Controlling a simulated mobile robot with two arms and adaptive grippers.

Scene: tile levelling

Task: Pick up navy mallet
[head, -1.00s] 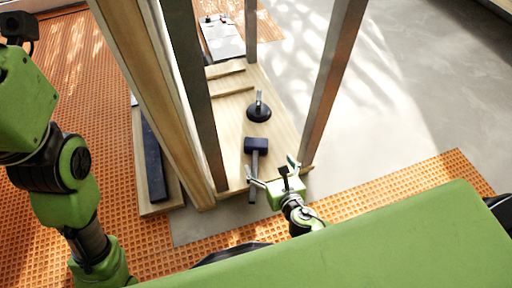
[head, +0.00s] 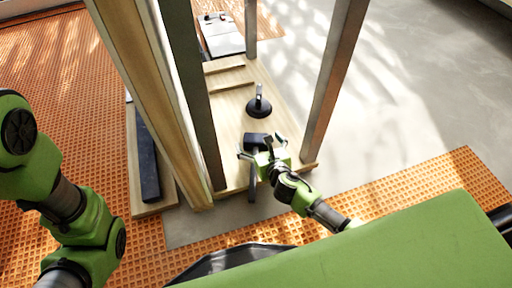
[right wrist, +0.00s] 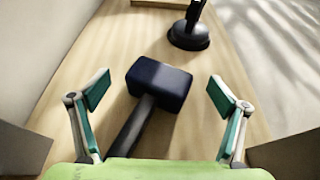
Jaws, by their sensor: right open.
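The navy mallet (head: 256,139) lies on a light wooden shelf board, its dark handle pointing toward me and past the board's near edge. In the right wrist view its block head (right wrist: 158,83) sits ahead of the fingertips, and the grey handle runs down between the fingers. My right gripper (head: 262,148) is open and over the mallet, hiding part of its head and handle in the head view. In the wrist view the open fingers (right wrist: 162,103) stand on either side of the mallet, apart from it. My left gripper is out of the picture; only my left arm shows.
A black suction cup (head: 259,107) with an upright handle stands behind the mallet on the board (head: 228,133). Metal posts (head: 331,85) rise right and left of the board. A dark bar (head: 149,160) lies on wood at left. Orange matting (head: 432,192) covers nearby floor.

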